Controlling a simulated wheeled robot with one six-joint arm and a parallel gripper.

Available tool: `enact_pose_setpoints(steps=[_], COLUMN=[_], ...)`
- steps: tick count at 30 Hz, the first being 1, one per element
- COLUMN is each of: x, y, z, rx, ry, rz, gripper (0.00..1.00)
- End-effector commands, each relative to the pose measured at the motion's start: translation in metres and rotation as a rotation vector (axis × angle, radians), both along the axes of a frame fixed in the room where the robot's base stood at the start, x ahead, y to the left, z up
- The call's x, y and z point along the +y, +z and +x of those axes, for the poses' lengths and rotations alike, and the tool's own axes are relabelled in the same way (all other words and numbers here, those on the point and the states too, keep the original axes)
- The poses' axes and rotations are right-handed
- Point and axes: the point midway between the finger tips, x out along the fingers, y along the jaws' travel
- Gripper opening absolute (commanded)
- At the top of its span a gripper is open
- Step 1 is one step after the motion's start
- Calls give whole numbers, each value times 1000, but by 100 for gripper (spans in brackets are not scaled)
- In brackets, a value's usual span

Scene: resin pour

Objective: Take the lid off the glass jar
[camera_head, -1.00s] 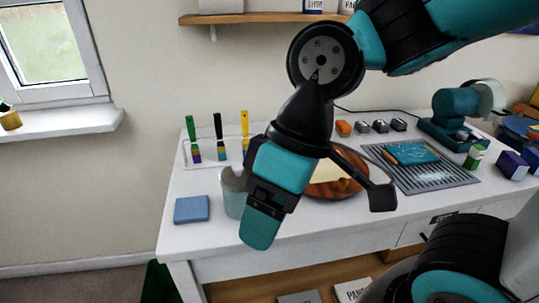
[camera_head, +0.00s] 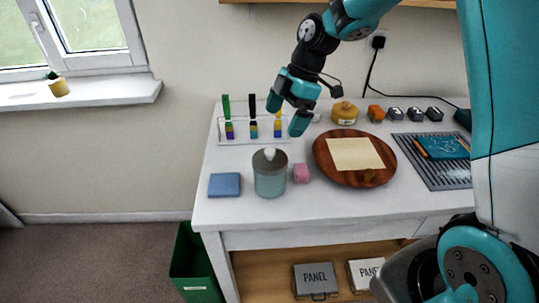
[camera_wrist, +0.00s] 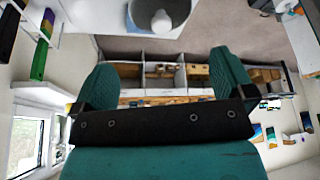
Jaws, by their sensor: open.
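The glass jar (camera_head: 270,182) stands upright on the white table, pale blue-green. Its grey lid (camera_head: 262,161) with a white knob (camera_head: 269,153) sits on top. My gripper (camera_head: 286,113) is open and empty, raised behind and above the jar in the head view, in front of the brush rack, and not touching the lid. In the wrist view the lid (camera_wrist: 178,12) and knob (camera_wrist: 161,20) show at the top edge, beyond my two open teal fingers (camera_wrist: 165,72). The jar is cut off there.
A rack with several brushes (camera_head: 252,130) stands behind. A round wooden board (camera_head: 322,158) with a cream sheet (camera_head: 355,153) is at right. The front-left table edge is clear.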

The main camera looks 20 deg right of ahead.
Motion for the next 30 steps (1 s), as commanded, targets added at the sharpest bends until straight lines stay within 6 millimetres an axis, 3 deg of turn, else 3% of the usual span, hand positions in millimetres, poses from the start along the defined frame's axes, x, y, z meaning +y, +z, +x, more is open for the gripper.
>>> enact_pose_setpoints(steps=[6,14,21,30], x=[16,24,36,38], y=[-34,-52,-85,-92], z=[-2,-4,-6,-5], rx=[4,4,3,-1], ry=[2,1,0,-1], rz=[1,1,1,0], gripper=[100,100,100,100])
